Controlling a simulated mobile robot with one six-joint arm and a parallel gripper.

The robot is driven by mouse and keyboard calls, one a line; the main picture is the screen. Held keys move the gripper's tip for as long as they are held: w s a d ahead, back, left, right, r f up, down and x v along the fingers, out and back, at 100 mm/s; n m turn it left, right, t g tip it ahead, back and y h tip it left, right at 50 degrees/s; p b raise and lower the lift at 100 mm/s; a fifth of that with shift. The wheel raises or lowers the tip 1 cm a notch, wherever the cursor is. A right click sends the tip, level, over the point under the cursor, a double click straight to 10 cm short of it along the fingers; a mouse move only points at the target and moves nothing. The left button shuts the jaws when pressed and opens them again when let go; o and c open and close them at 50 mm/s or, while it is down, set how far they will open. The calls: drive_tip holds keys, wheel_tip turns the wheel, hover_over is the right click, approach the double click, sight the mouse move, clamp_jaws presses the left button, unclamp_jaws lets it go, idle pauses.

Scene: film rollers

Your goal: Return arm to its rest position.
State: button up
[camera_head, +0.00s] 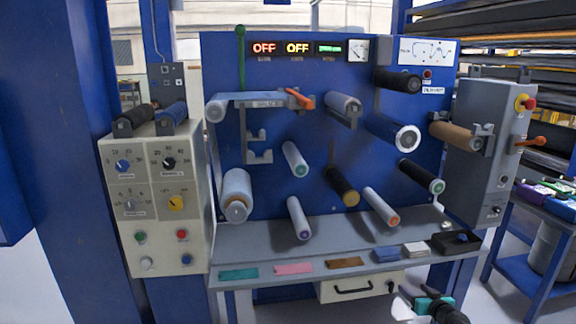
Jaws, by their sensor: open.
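My gripper (432,298) shows at the bottom right of the picture, in front of the machine's shelf and to the right of the drawer. It is small in view, black with teal parts, with a pale arm piece beside it. It is open, and nothing can be seen held in it. It appears apart from the rollers and the shelf. The rest of my arm is mostly out of view below the lower edge.
A blue panel (300,135) carries several film rollers. The grey shelf (330,238) holds coloured pads and a black tray (456,242). A drawer (358,286) sits below. Control boxes (155,225) stand left and right (490,150). A blue cart (535,230) is far right.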

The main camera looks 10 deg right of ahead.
drive_tip(key=s+a+f+n+g+y+p, duration=0.2)
drive_tip(key=a+f, duration=0.3)
drive_tip(key=a, duration=0.7)
drive_tip(key=s+a+f+n+g+y+p, duration=0.15)
drive_tip(key=a+f, duration=0.25)
drive_tip(key=a, duration=0.7)
drive_tip(key=s+a+f+n+g+y+p, duration=0.1)
drive_tip(key=a+f+n+g+y+p, duration=0.3)
drive_tip(key=a, duration=0.8)
drive_tip(key=s+a+f+g+h+p, duration=0.1)
drive_tip(key=s+a+f+g, duration=0.25)
drive_tip(key=s+a, duration=0.6)
drive_tip(key=s+a+f+g+h+p, duration=0.1)
drive_tip(key=s+a+f+g+p, duration=0.3)
drive_tip(key=s, duration=0.9)
drive_tip(key=s+d+m+g+h+b, duration=0.1)
drive_tip(key=s+d+m+g+h, duration=0.1)
drive_tip(key=s, duration=0.5)
drive_tip(key=s+d+m+g+h+b, duration=0.1)
drive_tip(key=s+d+m+g+h, duration=0.1)
drive_tip(key=s, duration=0.5)
drive_tip(key=shift+s+d+f+m, duration=0.3)
drive_tip(key=shift+d+m, duration=0.55)
drive_tip(key=shift+d, duration=0.4)
